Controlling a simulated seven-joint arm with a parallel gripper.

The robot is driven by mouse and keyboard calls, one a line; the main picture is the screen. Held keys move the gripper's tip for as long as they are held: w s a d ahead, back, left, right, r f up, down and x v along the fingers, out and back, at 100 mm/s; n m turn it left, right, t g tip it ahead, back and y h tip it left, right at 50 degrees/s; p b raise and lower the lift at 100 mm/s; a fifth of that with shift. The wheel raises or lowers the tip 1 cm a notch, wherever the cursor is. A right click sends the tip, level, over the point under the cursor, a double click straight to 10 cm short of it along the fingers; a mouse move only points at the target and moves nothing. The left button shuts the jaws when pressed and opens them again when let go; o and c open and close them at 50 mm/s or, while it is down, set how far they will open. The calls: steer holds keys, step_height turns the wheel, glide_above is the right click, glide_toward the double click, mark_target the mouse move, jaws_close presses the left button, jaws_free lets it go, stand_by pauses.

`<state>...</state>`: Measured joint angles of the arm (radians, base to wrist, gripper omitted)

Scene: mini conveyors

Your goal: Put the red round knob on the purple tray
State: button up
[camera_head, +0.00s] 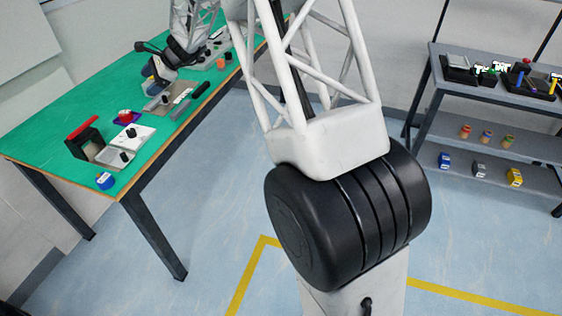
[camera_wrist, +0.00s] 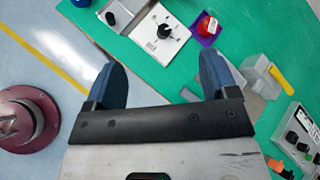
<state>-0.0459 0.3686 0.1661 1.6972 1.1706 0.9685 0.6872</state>
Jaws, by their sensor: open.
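The red round knob (camera_wrist: 207,25) is at the top of the wrist view. It appears to rest on the small purple tray (camera_wrist: 204,40), which shows around and beneath it. In the head view the red knob (camera_head: 124,113) and the purple tray (camera_head: 134,118) are on the green table, behind a white box. My gripper (camera_wrist: 160,62) is open, with its two blue fingers spread and nothing between them. It is over the table edge side, apart from the knob and tray. In the head view my gripper (camera_head: 151,85) is small and partly hard to make out.
A white box with a black dial (camera_wrist: 160,42) stands beside the tray. A grey box with a black knob (camera_wrist: 122,14), a clear block with a yellow part (camera_wrist: 268,78) and a panel with black knobs (camera_wrist: 296,140) are nearby. The green table (camera_head: 60,110) has free room at left.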

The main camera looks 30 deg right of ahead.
steer(key=s+d+r+n+h, duration=0.2)
steer(key=s+d+r+n, duration=0.15)
steer(key=s, duration=0.65)
steer(key=s+d+r+n+g+h, duration=0.15)
steer(key=s+r, duration=0.25)
steer(key=s, duration=0.6)
steer(key=s+d+r+n+h, duration=0.1)
steer(key=s+d+r+n, duration=0.25)
steer(key=s, duration=0.65)
steer(key=s+d+n+h, duration=0.2)
steer(key=s+d, duration=0.1)
steer(key=s, duration=0.7)
steer(key=s+d+f+n+h, duration=0.1)
steer(key=s+d+n+h, duration=0.1)
steer(key=s, duration=0.8)
steer(key=s+d+f+n+t+h, duration=0.1)
steer(key=s+d+n+h, duration=0.1)
steer(key=s, duration=0.8)
steer(key=shift+d+f+n, duration=0.25)
steer(key=shift+d+n, duration=0.3)
steer(key=shift+d, duration=0.7)
